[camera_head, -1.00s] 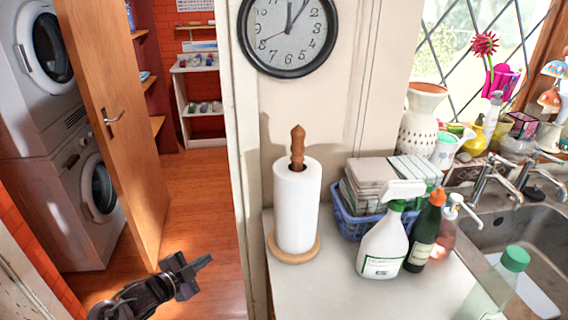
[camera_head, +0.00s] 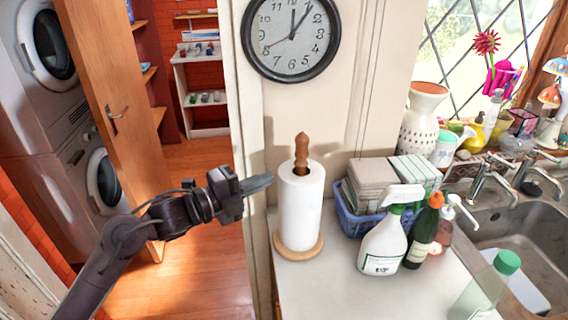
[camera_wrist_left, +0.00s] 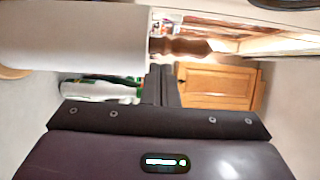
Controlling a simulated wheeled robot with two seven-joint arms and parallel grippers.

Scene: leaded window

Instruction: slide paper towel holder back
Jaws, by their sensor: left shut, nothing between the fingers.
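The paper towel holder (camera_head: 300,209) stands upright at the left end of the white counter, with a white roll, a brown wooden finial and a round wooden base. My left gripper (camera_head: 268,183) is shut and empty. It is just left of the upper part of the roll in the head view; I cannot tell whether it touches. In the left wrist view the roll (camera_wrist_left: 75,38) lies sideways across the upper left, with the finial (camera_wrist_left: 185,47) pointing right. The shut fingers (camera_wrist_left: 160,85) show below the roll's top end. My right gripper is not in view.
A blue basket (camera_head: 359,222) of boxes, a white spray bottle (camera_head: 384,245) and a dark green bottle (camera_head: 424,232) stand right of the holder. The wall (camera_head: 345,110) is behind. The counter (camera_head: 335,285) is clear in front of the holder.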

